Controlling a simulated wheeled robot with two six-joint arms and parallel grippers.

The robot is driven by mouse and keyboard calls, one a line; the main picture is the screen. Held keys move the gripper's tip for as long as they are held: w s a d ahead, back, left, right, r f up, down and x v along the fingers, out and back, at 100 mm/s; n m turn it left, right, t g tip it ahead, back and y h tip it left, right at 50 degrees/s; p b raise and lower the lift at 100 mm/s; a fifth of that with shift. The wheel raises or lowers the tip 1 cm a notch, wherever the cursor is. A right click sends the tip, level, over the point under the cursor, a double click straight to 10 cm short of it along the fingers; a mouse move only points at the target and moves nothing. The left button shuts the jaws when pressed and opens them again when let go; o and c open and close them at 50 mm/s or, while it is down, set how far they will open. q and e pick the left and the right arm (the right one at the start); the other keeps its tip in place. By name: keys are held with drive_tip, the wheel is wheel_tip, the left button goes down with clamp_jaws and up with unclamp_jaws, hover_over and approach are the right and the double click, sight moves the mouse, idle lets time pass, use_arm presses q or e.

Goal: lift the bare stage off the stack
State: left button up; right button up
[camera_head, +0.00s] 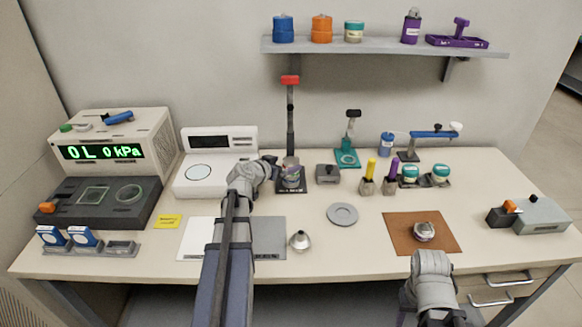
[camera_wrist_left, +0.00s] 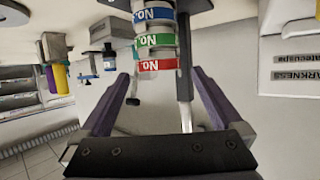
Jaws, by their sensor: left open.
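The stack (camera_head: 291,172) stands on a dark base at the foot of the post with a red top. In the left wrist view, which is upside down, it shows a blue band (camera_wrist_left: 155,16), a green band (camera_wrist_left: 157,40) and a red band (camera_wrist_left: 158,64), each marked "No."; the red one is uppermost on the real stack. I cannot make out which stage is bare. My left gripper (camera_wrist_left: 163,78) is open, its purple fingers on either side of the stack's red-banded end, with gaps visible. In the head view it partly hides the stack.
The red-topped post (camera_head: 290,120) rises right behind the stack. A grey box (camera_head: 327,174) is close on its right and a white scale (camera_head: 212,185) on its left. A grey disc (camera_head: 342,214) lies in front to the right, with bare table around it.

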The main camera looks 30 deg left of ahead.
sight(289, 163)
use_arm(q)
drive_tip(key=b+x, duration=0.1)
drive_tip(key=x, duration=0.2)
drive_tip(key=shift+w+f, duration=0.2)
drive_tip(key=shift+f, duration=0.05)
drive_tip(key=shift+s, duration=0.1)
drive_tip(key=shift+c, duration=0.5)
drive_tip(key=c, duration=1.4)
